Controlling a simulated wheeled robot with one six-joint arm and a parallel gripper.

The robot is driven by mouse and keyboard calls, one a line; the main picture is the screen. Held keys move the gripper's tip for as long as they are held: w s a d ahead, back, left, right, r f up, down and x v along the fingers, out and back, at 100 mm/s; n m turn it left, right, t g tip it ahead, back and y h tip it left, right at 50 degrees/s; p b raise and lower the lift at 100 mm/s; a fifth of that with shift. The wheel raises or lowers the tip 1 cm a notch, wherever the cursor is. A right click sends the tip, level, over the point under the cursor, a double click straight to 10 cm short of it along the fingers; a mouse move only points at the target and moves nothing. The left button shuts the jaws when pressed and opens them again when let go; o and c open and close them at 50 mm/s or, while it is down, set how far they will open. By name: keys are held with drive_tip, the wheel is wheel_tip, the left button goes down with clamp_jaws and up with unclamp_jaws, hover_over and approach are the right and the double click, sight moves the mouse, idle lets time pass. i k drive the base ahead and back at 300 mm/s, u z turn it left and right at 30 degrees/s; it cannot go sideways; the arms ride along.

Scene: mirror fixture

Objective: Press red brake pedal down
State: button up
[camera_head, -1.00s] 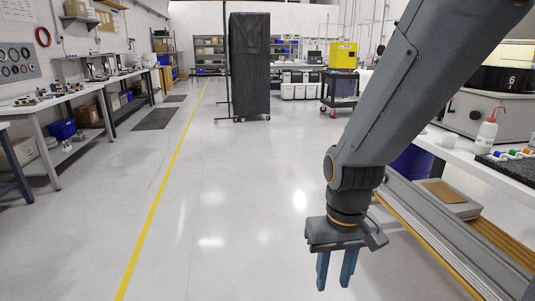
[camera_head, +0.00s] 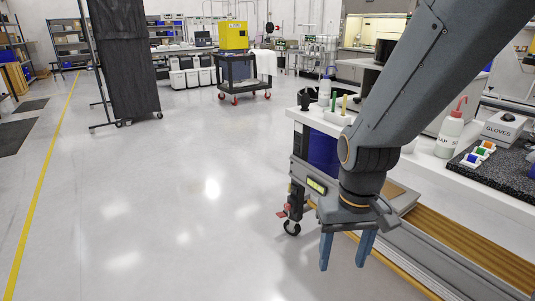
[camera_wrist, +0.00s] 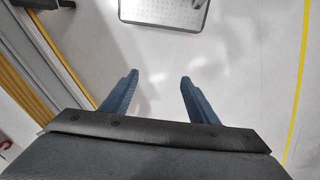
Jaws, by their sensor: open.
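A small red pedal (camera_head: 283,212) sticks out low at the front corner of the workbench, just above a black caster wheel (camera_head: 292,228). It is small, so its tilt is hard to tell. My gripper (camera_head: 343,265) points down over the floor, to the right of the pedal in the picture and apart from it. Its two blue fingers are spread with nothing between them. The wrist view also shows my gripper (camera_wrist: 160,78) open above bare floor; the pedal is not seen there.
The white-topped workbench (camera_head: 470,182) runs along the right, with a wash bottle (camera_head: 450,135) and a gloves box (camera_head: 503,127) on it. A black cart (camera_head: 240,82) with a yellow cabinet and a dark curtain screen (camera_head: 125,60) stand farther back. The middle floor is clear.

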sight(281, 215)
drive_tip(key=k, duration=0.65)
drive_tip(key=u, duration=0.25)
drive_tip(key=i, duration=0.4)
drive_tip(key=u, duration=0.9)
drive_tip(key=i, duration=1.95)
drive_tip(key=z, duration=1)
drive_tip(key=i, duration=0.45)
drive_tip(key=z, duration=0.4)
